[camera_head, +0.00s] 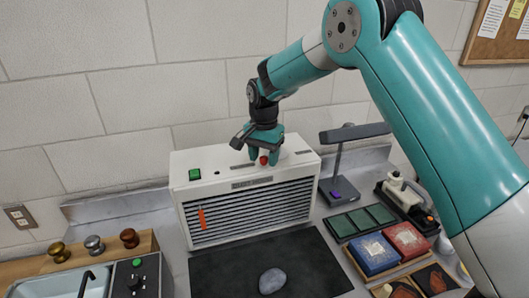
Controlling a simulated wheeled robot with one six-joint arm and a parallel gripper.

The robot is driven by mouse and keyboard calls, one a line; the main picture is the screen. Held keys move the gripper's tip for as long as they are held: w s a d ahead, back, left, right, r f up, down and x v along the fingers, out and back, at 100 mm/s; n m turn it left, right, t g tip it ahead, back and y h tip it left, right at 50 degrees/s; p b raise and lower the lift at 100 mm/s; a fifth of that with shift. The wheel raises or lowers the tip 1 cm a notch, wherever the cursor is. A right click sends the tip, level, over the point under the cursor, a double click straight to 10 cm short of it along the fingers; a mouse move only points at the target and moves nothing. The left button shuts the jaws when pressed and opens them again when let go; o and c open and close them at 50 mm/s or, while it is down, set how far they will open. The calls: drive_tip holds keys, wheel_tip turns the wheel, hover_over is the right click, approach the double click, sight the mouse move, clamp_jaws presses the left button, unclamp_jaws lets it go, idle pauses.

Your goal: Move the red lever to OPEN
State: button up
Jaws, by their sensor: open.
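A white box-shaped unit (180,185) with a slatted front stands on the counter against the wall. A small red knob (264,160) shows at its top, likely the end of the red lever; any shaft is hidden. My gripper (264,156) points down right at the red knob, its fingers close about it. The jaws are open; I cannot tell whether they touch it.
A green switch (194,174) and an orange-red strip (202,219) are on the unit. A dark mat (220,275) with a grey stone (272,281) lies in front. A lamp (340,190) and trays of boxes (375,253) stand right. Several knobs (95,244) and a sink (60,285) are left.

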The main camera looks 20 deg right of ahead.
drive_tip(key=shift+f, duration=0.25)
clamp_jaws()
